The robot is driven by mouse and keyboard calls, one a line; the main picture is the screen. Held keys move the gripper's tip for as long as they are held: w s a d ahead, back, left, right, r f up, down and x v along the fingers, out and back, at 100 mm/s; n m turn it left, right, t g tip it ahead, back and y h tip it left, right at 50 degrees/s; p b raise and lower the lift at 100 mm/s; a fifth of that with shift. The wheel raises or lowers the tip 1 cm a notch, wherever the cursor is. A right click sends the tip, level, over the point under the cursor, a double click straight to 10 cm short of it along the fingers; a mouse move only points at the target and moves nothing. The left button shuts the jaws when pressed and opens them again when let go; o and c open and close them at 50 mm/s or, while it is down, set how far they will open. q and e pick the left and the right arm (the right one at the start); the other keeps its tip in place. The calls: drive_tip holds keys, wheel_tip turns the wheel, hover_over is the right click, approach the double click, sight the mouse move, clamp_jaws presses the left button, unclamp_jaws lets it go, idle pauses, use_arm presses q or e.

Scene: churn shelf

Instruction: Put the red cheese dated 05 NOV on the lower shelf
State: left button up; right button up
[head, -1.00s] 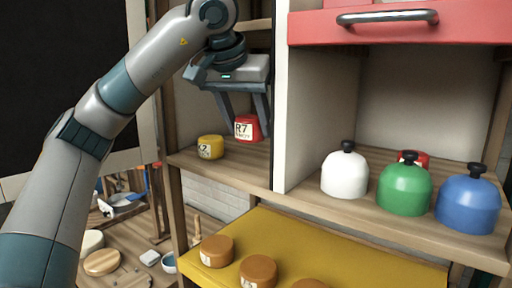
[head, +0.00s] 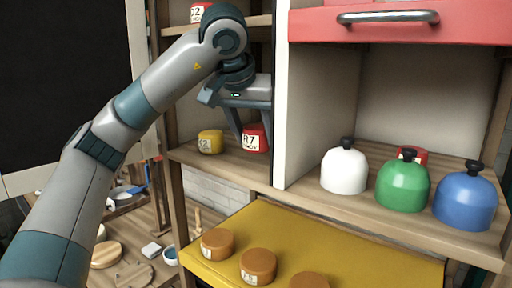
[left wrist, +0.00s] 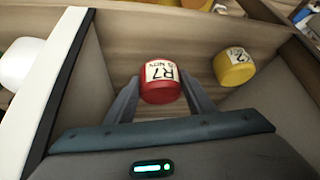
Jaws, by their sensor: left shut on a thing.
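A red cheese (head: 255,138) marked R7 with a NOV date is between the fingers of my left gripper (head: 255,130). The day on its label is too small to read surely. My left gripper is shut on it, as the left wrist view also shows with the red cheese (left wrist: 160,84) between the fingertips. The cheese is upright at the lower shelf (head: 225,165), right of a yellow cheese (head: 210,142); I cannot tell if its base touches the board. Another red cheese (head: 201,12) is on the upper shelf, partly cut off. My right gripper is not in view.
A white divider (head: 306,100) stands close right of the gripper. Beyond it are white (head: 344,172), green (head: 403,187) and blue (head: 464,202) domes, with a red thing (head: 420,155) partly hidden behind. Brown cheeses (head: 258,266) lie on a yellow surface (head: 330,245) below.

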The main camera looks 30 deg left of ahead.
sight(256, 147)
use_arm(q)
drive_tip(key=shift+f+p, duration=0.3)
drive_tip(key=shift+f, duration=0.6)
drive_tip(key=shift+w+f+p, duration=0.2)
drive_tip(key=shift+f+p, duration=0.3)
drive_tip(key=shift+p, duration=0.05)
drive_tip(key=shift+f, duration=0.2)
drive_tip(key=shift+f, duration=0.1)
drive_tip(key=o, duration=1.4)
drive_tip(key=shift+s+d+r, duration=0.1)
drive_tip(key=shift+s+r, duration=0.15)
drive_tip(key=shift+r, duration=0.35)
drive_tip(key=shift+b+v, duration=0.65)
drive_tip(key=shift+v, duration=4.75)
